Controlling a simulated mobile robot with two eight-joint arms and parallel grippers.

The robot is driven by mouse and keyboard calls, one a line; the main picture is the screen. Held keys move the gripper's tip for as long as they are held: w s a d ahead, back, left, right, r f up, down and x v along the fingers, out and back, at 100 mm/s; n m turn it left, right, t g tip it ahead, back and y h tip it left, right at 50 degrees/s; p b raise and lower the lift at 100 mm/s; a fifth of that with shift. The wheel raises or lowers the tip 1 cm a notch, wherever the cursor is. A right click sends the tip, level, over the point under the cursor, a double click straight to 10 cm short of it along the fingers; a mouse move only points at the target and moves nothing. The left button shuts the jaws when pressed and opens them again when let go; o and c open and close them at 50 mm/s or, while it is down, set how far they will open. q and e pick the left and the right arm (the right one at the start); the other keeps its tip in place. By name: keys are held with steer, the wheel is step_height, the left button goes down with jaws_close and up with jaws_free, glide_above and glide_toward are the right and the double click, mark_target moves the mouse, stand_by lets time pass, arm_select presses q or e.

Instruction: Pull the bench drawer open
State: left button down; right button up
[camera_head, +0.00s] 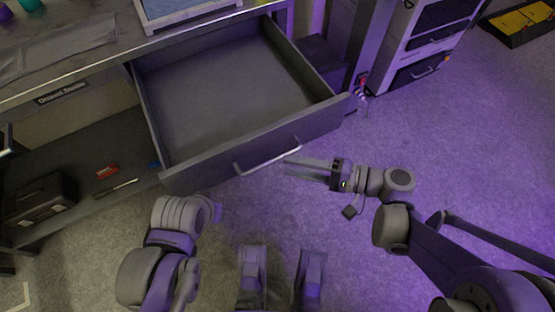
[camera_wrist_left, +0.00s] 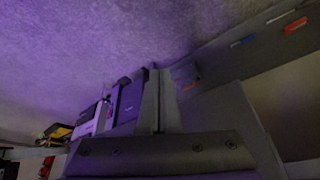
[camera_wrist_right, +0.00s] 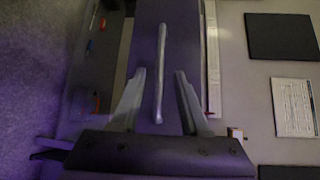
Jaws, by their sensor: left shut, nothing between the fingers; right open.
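The bench drawer (camera_head: 235,90) is pulled well out and empty inside. Its grey front carries a bar handle (camera_head: 268,160). My right gripper (camera_head: 288,167) is open, close in front of the handle's right end. In the right wrist view the handle (camera_wrist_right: 161,75) lines up with the gap between the spread fingers; nothing is clamped. In the head view the fingertips look slightly apart from the bar. My left gripper (camera_wrist_left: 158,75) is shut and empty in the left wrist view. In the head view its fingers are mostly hidden behind my left wrist, near the drawer front's left end.
The bench top (camera_head: 110,50) is above the drawer, with a tray (camera_head: 190,12) on it. A lower shelf (camera_head: 115,150) holds a red item (camera_head: 107,171) and a dark box (camera_head: 40,203). A white cabinet (camera_head: 420,45) stands at the back right.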

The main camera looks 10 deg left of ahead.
arm_select(q)
steer(key=shift+r, duration=0.3)
arm_select(e)
steer(key=shift+v, duration=2.35)
steer(key=s+d+f+h, duration=0.3)
steer(key=s+f+h, duration=0.3)
steer(key=f+h, duration=0.25)
steer(key=s+d+n+t+h, duration=0.2)
steer(key=s+d+n+h, duration=0.15)
steer(key=d+h, duration=0.5)
arm_select(q)
step_height(320, 180, up, 21)
steer(key=w+t+p, duration=0.1)
steer(key=p, duration=1.8)
steer(key=shift+w+r, duration=0.2)
steer(key=shift+w, duration=0.15)
arm_select(e)
step_height(320, 180, up, 22)
steer(key=w, duration=0.3)
steer(key=shift+d+t+y, duration=0.3)
steer(key=shift+d+y, duration=0.1)
arm_select(q)
steer(key=shift+s, duration=0.15)
arm_select(e)
steer(key=shift+s+r, duration=0.15)
